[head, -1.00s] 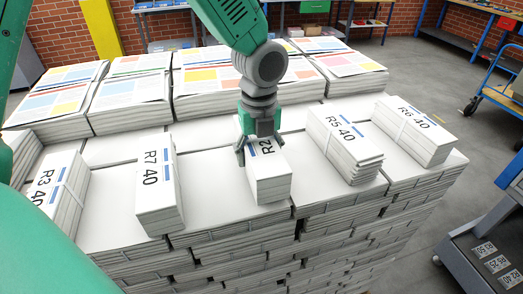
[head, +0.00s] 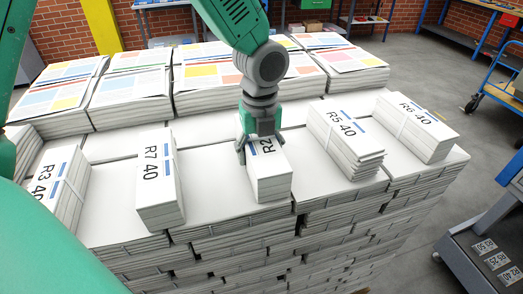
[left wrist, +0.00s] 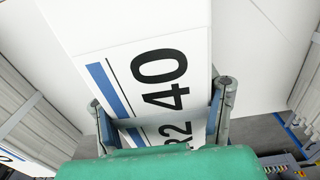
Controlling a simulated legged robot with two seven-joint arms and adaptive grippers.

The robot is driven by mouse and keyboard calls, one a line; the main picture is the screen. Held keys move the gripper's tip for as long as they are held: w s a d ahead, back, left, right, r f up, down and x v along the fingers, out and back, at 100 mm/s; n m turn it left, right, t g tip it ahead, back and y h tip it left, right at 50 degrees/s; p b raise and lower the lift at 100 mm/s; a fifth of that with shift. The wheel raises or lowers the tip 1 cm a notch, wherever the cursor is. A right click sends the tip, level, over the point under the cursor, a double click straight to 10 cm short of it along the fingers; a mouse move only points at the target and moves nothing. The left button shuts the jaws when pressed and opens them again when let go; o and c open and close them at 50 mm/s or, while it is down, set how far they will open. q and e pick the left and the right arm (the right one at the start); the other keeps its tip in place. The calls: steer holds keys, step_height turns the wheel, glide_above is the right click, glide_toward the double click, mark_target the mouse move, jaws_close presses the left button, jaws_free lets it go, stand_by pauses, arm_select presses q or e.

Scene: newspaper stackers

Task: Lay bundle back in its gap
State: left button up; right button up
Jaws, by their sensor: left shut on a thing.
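The bundle R2 40 (head: 270,185) is a white strapped block of papers with a blue stripe on its label. It is in the space between bundle R7 40 (head: 158,180) and bundle R5 40 (head: 345,142), over the front part of the stacked papers. My left gripper (head: 261,147) is shut across the bundle from above, one finger on each side. In the left wrist view the label of bundle R2 40 (left wrist: 145,80) shows between the fingers. Whether its underside touches the stack is hard to tell. My right gripper is not in view.
Bundle R3 40 (head: 58,182) lies at the left and bundle R6 40 (head: 418,127) at the right. Taller stacks of printed newspapers (head: 130,88) stand behind. A grey cart (head: 480,245) with label plates stands at the lower right.

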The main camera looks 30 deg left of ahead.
arm_select(q)
steer(key=o, duration=1.6)
steer(key=shift+o, duration=0.9)
steer(key=shift+s+d, duration=0.1)
steer(key=shift+d, duration=0.05)
steer(key=shift+r, duration=0.1)
steer(key=shift+r, duration=0.35)
step_height(320, 180, up, 11)
steer(key=shift+r, duration=0.1)
